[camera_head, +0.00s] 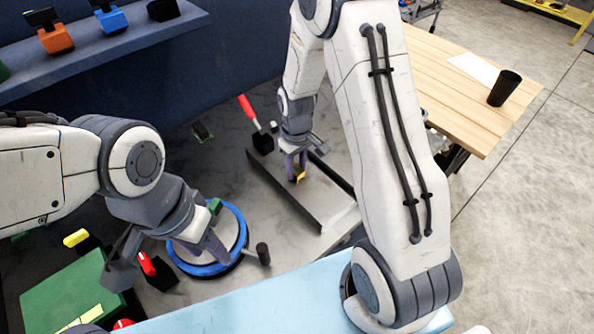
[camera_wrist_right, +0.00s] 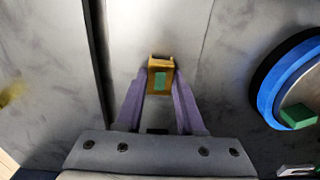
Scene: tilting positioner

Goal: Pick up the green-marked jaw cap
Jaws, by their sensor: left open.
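The jaw cap is a small ochre-yellow block with a green patch on its face (camera_wrist_right: 161,80). In the head view it shows as a small yellow piece (camera_head: 299,175) low between the dark bars. My right gripper (camera_head: 297,168) points down over it. In the right wrist view its purple fingers (camera_wrist_right: 160,85) lie against both sides of the cap, shut on it. Whether the cap is clear of the surface beneath, I cannot tell. My left gripper (camera_head: 214,246) is open over the blue-rimmed round positioner (camera_head: 240,243), beside a green block (camera_head: 214,205).
Dark bars (camera_head: 284,192) flank the right gripper. A red-handled clamp (camera_head: 250,112) stands behind it. A green box (camera_head: 65,290) and a red handle (camera_head: 147,264) are near the left arm. A wooden table (camera_head: 455,85) with a black cup (camera_head: 504,88) is at right.

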